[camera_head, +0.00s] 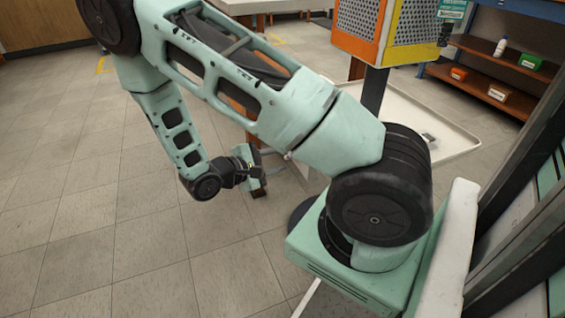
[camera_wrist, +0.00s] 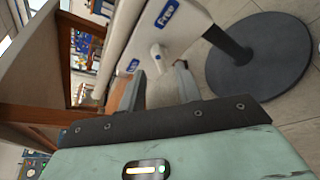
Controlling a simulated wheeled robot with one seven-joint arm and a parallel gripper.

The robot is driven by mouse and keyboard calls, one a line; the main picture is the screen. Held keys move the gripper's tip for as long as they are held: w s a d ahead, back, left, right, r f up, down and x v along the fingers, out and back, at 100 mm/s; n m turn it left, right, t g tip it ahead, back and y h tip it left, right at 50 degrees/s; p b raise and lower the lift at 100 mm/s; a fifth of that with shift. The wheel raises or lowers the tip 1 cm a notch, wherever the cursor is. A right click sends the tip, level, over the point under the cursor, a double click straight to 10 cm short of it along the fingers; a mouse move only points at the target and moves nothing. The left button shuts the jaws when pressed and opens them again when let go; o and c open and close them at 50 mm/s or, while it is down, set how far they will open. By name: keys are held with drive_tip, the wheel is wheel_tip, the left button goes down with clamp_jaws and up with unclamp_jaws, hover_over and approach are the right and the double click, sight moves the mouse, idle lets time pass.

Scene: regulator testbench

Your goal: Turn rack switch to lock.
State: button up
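In the wrist view, a pale panel (camera_wrist: 190,32) carries two blue labels that read "Free". A small white knob-like part (camera_wrist: 158,52) stands out from it between the labels; it looks like the rack switch, and no "lock" label is readable. My gripper (camera_wrist: 160,72) points at this part with its two grey fingers apart. The knob shows in the gap between the fingertips, and I cannot tell whether they touch it. In the head view, my gripper (camera_head: 260,166) is small and low beside my arm, and the switch cannot be made out.
A round dark base with a pole (camera_wrist: 262,55) stands right of the panel in the wrist view. In the head view, an orange and yellow box (camera_head: 385,30) stands on a post above a white tray (camera_head: 445,125). Shelves (camera_head: 480,75) are at the back right. Tiled floor at left is clear.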

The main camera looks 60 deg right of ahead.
drive_tip(key=shift+b+x, duration=0.3)
drive_tip(key=shift+x, duration=1.35)
clamp_jaws()
